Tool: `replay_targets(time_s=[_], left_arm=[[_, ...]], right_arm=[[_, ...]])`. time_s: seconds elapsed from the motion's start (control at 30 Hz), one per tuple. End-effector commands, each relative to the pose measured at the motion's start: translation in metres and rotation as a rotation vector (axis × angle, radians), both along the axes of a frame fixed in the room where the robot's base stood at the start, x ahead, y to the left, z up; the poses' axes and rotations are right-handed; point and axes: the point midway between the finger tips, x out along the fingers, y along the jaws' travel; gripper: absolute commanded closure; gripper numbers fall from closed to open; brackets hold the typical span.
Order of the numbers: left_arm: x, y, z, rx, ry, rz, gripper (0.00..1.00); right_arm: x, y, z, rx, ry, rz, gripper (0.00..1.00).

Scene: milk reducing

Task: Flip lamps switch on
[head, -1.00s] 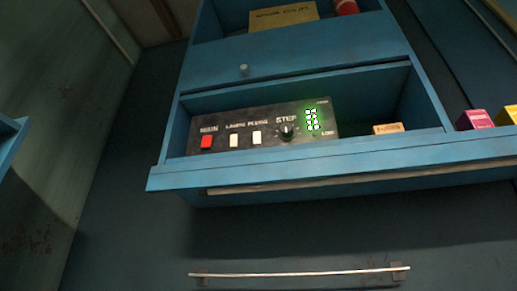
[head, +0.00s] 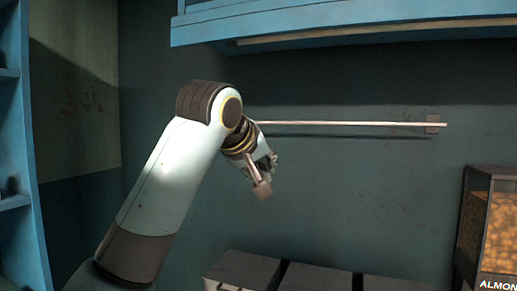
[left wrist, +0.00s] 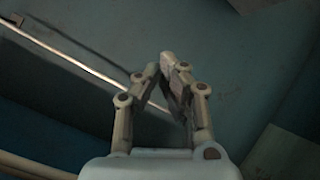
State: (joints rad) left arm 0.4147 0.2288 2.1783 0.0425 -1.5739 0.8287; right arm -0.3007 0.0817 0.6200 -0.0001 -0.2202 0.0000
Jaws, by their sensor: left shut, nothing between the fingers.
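The lamps switch and its panel are out of view now in both the head view and the left wrist view. Only the bottom of the blue cabinet (head: 330,22) shows, at the top of the head view. My left gripper (head: 264,180) is in the middle of the head view, in front of the wall and below the cabinet, close to the metal rail in the picture. In the left wrist view my left gripper (left wrist: 172,68) has its fingertips together, with nothing between them. My right gripper is not in view.
A metal rail (head: 350,124) runs along the wall below the cabinet. Grey boxes (head: 318,279) stand at the bottom. A container marked ALMON (head: 500,225) is at the right. Blue shelving (head: 30,150) is at the left. The wall between is bare.

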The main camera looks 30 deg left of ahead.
Motion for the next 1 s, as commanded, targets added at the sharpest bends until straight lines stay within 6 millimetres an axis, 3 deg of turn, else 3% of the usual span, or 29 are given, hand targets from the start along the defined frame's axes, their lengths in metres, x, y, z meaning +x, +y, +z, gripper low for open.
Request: replay_targets(time_s=[0.03,0.23,0.4,0.5,0.6,0.7,0.83,1.0], left_arm=[[0.015,0.005,0.040,-0.046,-0.073,0.035,1.00],[0.045,0.025,0.192,-0.286,-0.343,0.161,1.00],[0.037,0.043,0.322,-0.509,-0.559,0.226,1.00],[0.022,0.052,0.383,-0.626,-0.661,0.243,1.00],[0.006,0.059,0.428,-0.718,-0.735,0.251,1.00],[-0.005,0.064,0.455,-0.778,-0.780,0.254,1.00],[-0.013,0.066,0.470,-0.814,-0.806,0.253,1.00],[-0.013,0.066,0.471,-0.817,-0.808,0.254,1.00]], right_arm=[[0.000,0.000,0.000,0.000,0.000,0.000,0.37],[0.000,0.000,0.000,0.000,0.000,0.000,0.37],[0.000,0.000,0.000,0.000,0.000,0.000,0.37],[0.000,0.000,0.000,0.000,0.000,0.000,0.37],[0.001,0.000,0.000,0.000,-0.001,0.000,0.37],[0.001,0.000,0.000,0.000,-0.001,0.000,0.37],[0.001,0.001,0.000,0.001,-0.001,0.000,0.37],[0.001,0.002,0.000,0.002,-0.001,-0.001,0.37]])
